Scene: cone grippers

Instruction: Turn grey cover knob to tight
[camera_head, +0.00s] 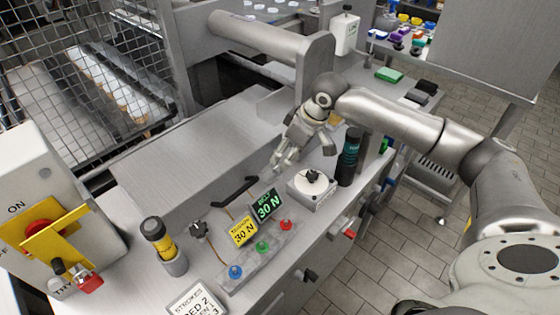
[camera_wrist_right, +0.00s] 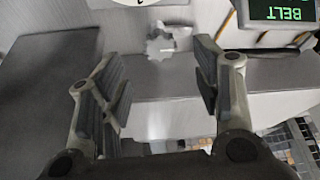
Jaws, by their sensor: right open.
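In the right wrist view a grey lobed knob (camera_wrist_right: 160,45) sits on a short stem by the edge of a grey surface, between and beyond my finger pads. My right gripper (camera_wrist_right: 162,88) is open and empty, its two fingers apart and not touching the knob. In the head view my right gripper (camera_head: 284,162) points down beside the large grey cover (camera_head: 190,135), behind the white dial. My gripper hides most or all of that knob there. I cannot read any tight mark. My left gripper is not in view.
The white dial with a black knob (camera_head: 312,182) and a dark bottle (camera_head: 348,160) stand close to my right gripper.

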